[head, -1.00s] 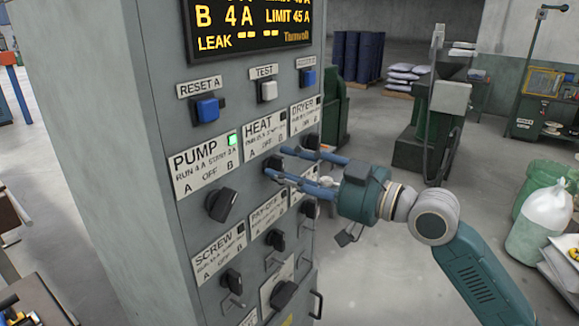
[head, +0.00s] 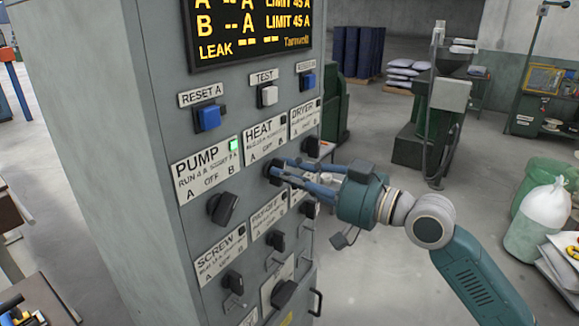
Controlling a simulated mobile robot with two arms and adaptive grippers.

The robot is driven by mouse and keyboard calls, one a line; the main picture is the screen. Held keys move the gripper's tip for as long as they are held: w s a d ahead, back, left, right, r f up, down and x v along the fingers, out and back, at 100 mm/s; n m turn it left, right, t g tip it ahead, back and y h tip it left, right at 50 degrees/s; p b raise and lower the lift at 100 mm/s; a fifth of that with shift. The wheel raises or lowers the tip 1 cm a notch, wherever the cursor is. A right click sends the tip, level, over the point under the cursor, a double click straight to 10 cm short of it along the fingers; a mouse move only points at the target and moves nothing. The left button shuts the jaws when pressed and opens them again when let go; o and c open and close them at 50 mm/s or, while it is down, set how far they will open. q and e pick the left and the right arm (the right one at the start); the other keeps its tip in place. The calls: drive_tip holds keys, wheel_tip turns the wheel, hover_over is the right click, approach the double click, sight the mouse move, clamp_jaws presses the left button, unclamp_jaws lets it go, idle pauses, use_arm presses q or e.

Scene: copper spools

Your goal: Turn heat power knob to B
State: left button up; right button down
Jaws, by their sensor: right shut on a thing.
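The HEAT label (head: 265,138) is on the front of the grey cabinet, with A, OFF and B marked along its lower edge. The black heat knob (head: 271,169) sits just below it, partly hidden by my fingers. My right gripper (head: 279,174) reaches in from the right with its blue fingers closed around this knob. Which mark the knob points to cannot be made out. The small lamp on the HEAT label looks dark. My left gripper is not in view.
The PUMP knob (head: 222,208) is close on the left, under a lit green lamp (head: 234,145). The DRYER knob (head: 311,146) is close on the right. More knobs and handles sit below. The display (head: 250,30) shows dashes for A and B.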

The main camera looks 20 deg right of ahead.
drive_tip(key=shift+d+f+m+p, duration=0.15)
drive_tip(key=shift+m+p, duration=1.55)
drive_tip(key=shift+m, duration=1)
drive_tip(key=c, duration=1.6)
unclamp_jaws()
drive_tip(key=shift+o, duration=0.2)
drive_tip(key=v, duration=1.2)
drive_tip(key=shift+w, duration=0.1)
